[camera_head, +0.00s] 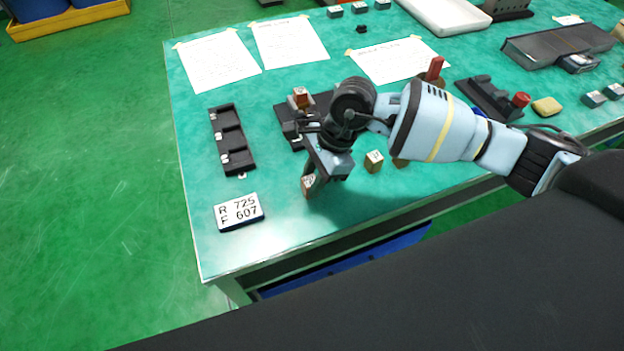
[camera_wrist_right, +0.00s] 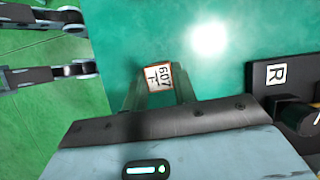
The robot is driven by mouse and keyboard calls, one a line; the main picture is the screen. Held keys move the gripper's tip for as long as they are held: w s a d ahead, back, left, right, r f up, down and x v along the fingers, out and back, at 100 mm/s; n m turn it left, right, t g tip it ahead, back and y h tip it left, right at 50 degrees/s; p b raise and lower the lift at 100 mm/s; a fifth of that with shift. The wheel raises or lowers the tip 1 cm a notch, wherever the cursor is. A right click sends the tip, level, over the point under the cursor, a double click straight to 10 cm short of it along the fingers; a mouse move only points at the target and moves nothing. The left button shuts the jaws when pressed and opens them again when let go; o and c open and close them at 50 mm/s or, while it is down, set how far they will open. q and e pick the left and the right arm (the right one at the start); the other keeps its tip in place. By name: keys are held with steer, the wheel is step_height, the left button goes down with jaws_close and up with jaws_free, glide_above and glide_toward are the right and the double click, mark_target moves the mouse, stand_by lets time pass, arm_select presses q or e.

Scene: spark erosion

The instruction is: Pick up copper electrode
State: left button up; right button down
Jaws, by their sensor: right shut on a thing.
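My right gripper (camera_head: 309,188) points down near the table's front-left part. It is shut on a small copper electrode (camera_head: 308,182), a block with brownish sides. In the right wrist view the copper electrode (camera_wrist_right: 158,77) sits between the fingertips, its white top label reading 607 and F. I cannot tell whether it touches the table. A white sign (camera_head: 238,211) reading R 725, F 607 lies to its left. My left gripper (camera_wrist_right: 88,42) shows only in the right wrist view, at the left edge, fingers apart and empty.
A black slotted tray (camera_head: 232,140) lies left of the right gripper. A labelled brassy block (camera_head: 374,161) stands to its right. Another copper-coloured block (camera_head: 300,97) shows behind the wrist. Paper sheets (camera_head: 218,60) lie at the back.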

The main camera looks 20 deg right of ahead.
steer(key=r, duration=0.1)
steer(key=s+r, duration=0.1)
steer(key=shift+d+r, duration=0.15)
steer(key=shift+r, duration=0.25)
steer(key=s+d, duration=0.2)
steer(key=s, duration=0.5)
steer(key=s+d+r+b, duration=0.1)
steer(key=s, duration=0.6)
steer(key=shift+s+d+r, duration=0.2)
steer(key=shift+d, duration=0.15)
